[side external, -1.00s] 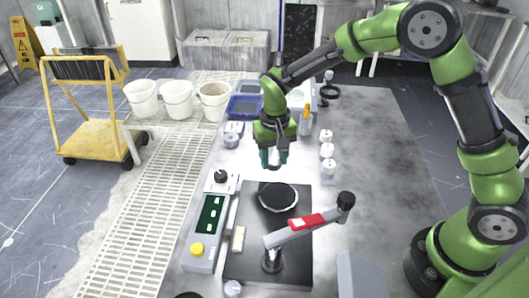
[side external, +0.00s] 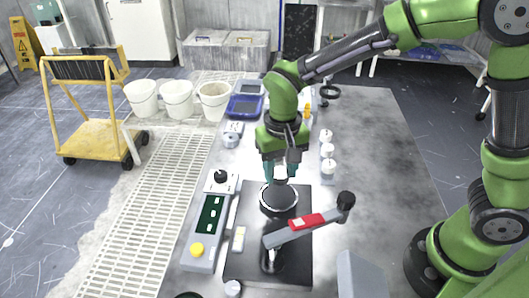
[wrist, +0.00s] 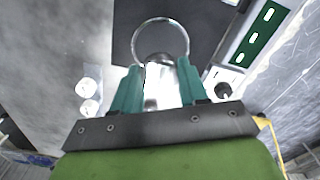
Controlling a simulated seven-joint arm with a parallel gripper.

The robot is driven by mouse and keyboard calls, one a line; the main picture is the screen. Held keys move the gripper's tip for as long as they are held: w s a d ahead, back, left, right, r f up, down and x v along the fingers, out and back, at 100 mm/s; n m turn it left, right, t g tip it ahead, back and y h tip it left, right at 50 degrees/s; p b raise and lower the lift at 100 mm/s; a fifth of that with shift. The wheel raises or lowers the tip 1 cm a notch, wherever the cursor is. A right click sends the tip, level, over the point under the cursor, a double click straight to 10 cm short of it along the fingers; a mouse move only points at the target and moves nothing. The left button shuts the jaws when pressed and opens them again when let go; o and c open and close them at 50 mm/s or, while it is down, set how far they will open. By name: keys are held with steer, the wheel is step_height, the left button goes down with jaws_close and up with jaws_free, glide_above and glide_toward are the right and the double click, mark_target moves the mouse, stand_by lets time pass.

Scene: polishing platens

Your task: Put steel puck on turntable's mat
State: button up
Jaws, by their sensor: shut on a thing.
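The steel puck (side external: 281,174) is silver and sits between the teal fingers of my gripper (side external: 281,170). My gripper is shut on it, and the fingers hide its sides. The wrist view shows the puck (wrist: 158,85) between the fingertips (wrist: 158,90), in front of the turntable's ring. The turntable (side external: 279,212) is round with a bright rim and a dark mat (side external: 278,198) on top. The puck appears just above the mat's far edge in the side view; I cannot tell whether it touches.
A lever with a red section (side external: 306,220) and black knob (side external: 346,199) crosses near the turntable's front right. A control box (side external: 205,232) with a yellow button stands left. Several white-topped pieces (side external: 328,151) stand to the right. Bare table lies further right.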

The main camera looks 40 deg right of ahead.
mark_target(279, 195)
steer(key=shift+f, duration=2.55)
steer(key=shift+f, duration=0.1)
steer(key=o, duration=1.2)
steer(key=shift+f, duration=0.1)
step_height(279, 195, up, 12)
steer(key=shift+d+r, duration=0.1)
steer(key=shift+r, duration=0.1)
steer(key=s+d+r+t+y, duration=0.2)
steer(key=s+d+r+t, duration=0.4)
steer(key=s+d, duration=0.5)
steer(key=shift+s+d+r+t, duration=0.3)
steer(key=shift+d+r+t, duration=0.1)
steer(key=shift+d+t, duration=0.2)
